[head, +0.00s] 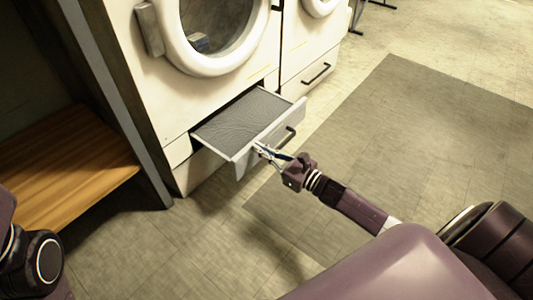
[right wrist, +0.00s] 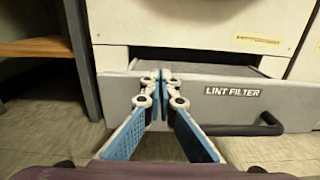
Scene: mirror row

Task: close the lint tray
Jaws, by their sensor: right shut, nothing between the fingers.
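The lint tray (head: 240,115) is pulled out of the base of a white dryer (head: 150,85), and its dark mesh-like top shows in the head view. In the right wrist view its grey front panel (right wrist: 225,88) carries the words "LINT FILTER" and a dark bar handle (right wrist: 240,129). My right gripper (head: 260,148) is shut and empty at the left part of the tray's front. In the right wrist view the closed fingertips (right wrist: 161,76) overlap the panel, left of the lettering and handle. I cannot tell whether they touch it. My left gripper is not in view.
A round glass door (head: 215,30) is above the tray. A second machine with a lower drawer (head: 310,75) stands to the right. A wooden shelf (head: 75,170) is at the left behind a dark upright. Open tiled floor and a grey mat (head: 410,130) lie in front.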

